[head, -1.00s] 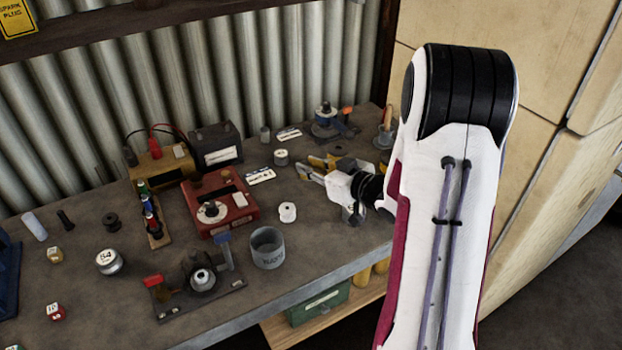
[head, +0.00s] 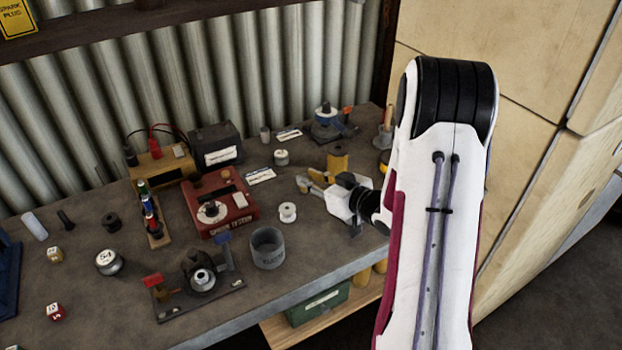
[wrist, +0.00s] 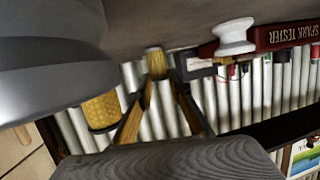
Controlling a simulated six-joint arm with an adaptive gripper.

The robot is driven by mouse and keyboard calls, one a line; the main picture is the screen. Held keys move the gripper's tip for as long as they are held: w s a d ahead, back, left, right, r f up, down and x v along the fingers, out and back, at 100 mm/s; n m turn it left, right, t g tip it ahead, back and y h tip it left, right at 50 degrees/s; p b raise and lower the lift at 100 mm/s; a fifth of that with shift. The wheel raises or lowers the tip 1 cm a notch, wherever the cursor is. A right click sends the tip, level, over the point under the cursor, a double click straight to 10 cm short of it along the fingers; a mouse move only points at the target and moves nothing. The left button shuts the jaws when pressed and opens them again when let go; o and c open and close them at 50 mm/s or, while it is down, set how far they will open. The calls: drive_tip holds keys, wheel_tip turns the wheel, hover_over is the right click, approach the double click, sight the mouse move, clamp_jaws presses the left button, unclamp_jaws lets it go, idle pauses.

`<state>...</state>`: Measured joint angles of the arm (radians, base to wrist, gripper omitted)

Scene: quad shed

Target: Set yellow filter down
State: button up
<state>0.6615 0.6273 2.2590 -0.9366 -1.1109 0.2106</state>
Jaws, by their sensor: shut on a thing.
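The yellow filter (head: 338,159) stands upright on the bench behind my gripper, a dark cap on top. In the wrist view the yellow filter (wrist: 101,110) shows upside down, with its mesh side, left of the fingers and apart from them. My gripper (head: 304,184) is low over the bench at the right, in front of the filter.
A white spool (head: 287,212) stands left of my gripper. The red spark tester (head: 240,220) and a grey cup (head: 267,249) are farther left. A small pale-topped cylinder (head: 281,157) and a blue-topped device (head: 327,118) stand behind. Bare bench lies in front of my gripper.

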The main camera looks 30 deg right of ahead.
drive_tip(key=shift+f, duration=0.15)
drive_tip(key=o, duration=0.8)
drive_tip(key=shift+s+d+r, duration=0.1)
drive_tip(key=shift+s+r, duration=0.2)
drive_tip(key=shift+s, duration=0.1)
drive_tip(key=shift+v, duration=5.55)
